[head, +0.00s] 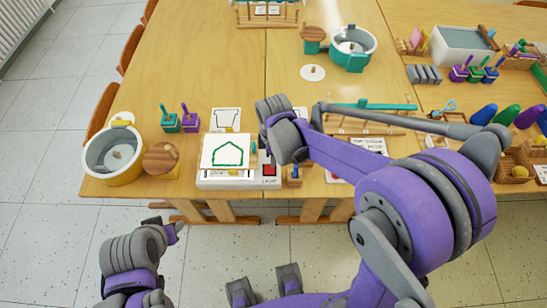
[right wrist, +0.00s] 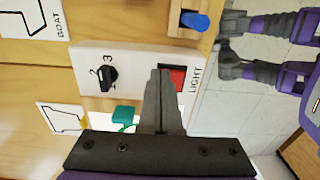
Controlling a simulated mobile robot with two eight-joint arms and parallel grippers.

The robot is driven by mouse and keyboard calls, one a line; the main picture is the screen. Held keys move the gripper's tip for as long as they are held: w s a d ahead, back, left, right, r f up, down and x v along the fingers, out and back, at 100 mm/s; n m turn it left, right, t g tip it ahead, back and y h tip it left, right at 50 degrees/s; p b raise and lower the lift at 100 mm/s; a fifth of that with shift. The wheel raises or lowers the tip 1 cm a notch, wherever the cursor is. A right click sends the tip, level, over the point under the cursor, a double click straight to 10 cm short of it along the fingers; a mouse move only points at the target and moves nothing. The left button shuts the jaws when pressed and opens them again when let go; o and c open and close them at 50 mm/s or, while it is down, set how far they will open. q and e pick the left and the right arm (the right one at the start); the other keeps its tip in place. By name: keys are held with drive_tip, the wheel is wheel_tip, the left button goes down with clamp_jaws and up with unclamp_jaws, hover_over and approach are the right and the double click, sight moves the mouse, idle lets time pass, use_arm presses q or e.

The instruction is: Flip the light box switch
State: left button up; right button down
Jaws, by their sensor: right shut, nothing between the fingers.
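The white light box (head: 205,184) lies near the table's front edge, with a green house drawing (head: 224,151) on a sheet over it. Its red switch (head: 269,170) is at its right end and also shows in the right wrist view (right wrist: 178,78), beside the word LIGHT. My right gripper (right wrist: 160,73) is shut and empty, its tips over the switch's edge; touching or just above, I cannot tell. In the head view my right wrist hides the fingers. My left arm's end is low at the left, in front of the table; its finger state is unclear.
A black dial (right wrist: 103,77) is on the same panel. A wooden block with a blue knob (right wrist: 195,20) stands close by. A yellow pot (head: 128,172) and a wooden-lidded jar (head: 161,158) stand at the left. Shape cards lie behind the box.

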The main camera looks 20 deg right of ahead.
drive_tip(key=shift+w+f+g+b, duration=0.1)
drive_tip(key=shift+f+g+b, duration=0.2)
drive_tip(key=shift+f+b, duration=0.15)
drive_tip(key=shift+r, duration=0.2)
drive_tip(key=shift+s, duration=0.2)
drive_tip(key=shift+s+a+r, duration=0.1)
drive_tip(key=shift+s, duration=0.15)
drive_tip(key=shift+s+a+r+p, duration=0.1)
drive_tip(key=shift+s+r+p, duration=0.1)
drive_tip(key=shift+s+p, duration=0.15)
drive_tip(key=shift+r, duration=0.1)
